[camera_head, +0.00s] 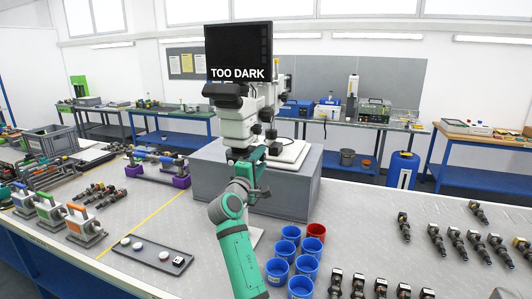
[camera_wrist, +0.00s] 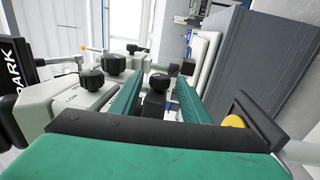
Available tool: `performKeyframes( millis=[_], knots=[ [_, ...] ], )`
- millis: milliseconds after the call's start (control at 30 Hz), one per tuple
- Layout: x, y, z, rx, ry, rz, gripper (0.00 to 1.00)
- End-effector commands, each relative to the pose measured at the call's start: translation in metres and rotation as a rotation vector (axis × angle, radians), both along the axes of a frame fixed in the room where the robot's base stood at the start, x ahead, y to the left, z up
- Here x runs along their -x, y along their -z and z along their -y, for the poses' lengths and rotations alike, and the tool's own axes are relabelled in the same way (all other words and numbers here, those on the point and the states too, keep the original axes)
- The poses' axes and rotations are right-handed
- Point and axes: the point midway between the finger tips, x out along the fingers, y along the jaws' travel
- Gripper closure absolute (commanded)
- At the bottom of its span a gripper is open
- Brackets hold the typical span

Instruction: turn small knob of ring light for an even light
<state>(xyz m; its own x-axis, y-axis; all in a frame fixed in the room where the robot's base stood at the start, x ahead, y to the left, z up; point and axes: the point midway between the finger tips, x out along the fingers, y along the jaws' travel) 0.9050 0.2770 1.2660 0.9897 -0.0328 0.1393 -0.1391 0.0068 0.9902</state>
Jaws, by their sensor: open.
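The microscope (camera_head: 238,125) stands on a grey block, and its black screen (camera_head: 238,50) reads "TOO DARK". In the wrist view, a black knob (camera_wrist: 158,82) shows between the two green fingers of my gripper (camera_wrist: 159,92). The fingers are open and appear to be on either side of it; I cannot tell if they touch it. Two larger black knobs (camera_wrist: 92,79) (camera_wrist: 112,64) sit on the pale housing to the left. My gripper (camera_head: 257,160) is at the microscope's lower part in the head view. The ring light itself cannot be made out clearly.
The grey block (camera_head: 290,190) rises behind my arm. Blue cups (camera_head: 277,270) and a red cup (camera_head: 316,232) stand close to the right of my arm. A dark panel with round knobs (camera_head: 150,254) lies to its left. Several injectors (camera_head: 437,240) lie at the right.

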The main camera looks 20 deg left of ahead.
Motion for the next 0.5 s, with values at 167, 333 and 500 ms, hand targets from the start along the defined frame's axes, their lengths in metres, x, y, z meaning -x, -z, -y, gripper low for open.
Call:
performKeyframes(
  millis=[167, 333, 500],
  knots=[
    [-0.030, -0.005, 0.001, 0.000, 0.001, 0.000, 0.58],
    [-0.050, -0.007, 0.002, 0.000, 0.001, 0.000, 0.58],
    [-0.059, -0.008, 0.002, -0.002, -0.001, 0.000, 0.58]
  ],
)
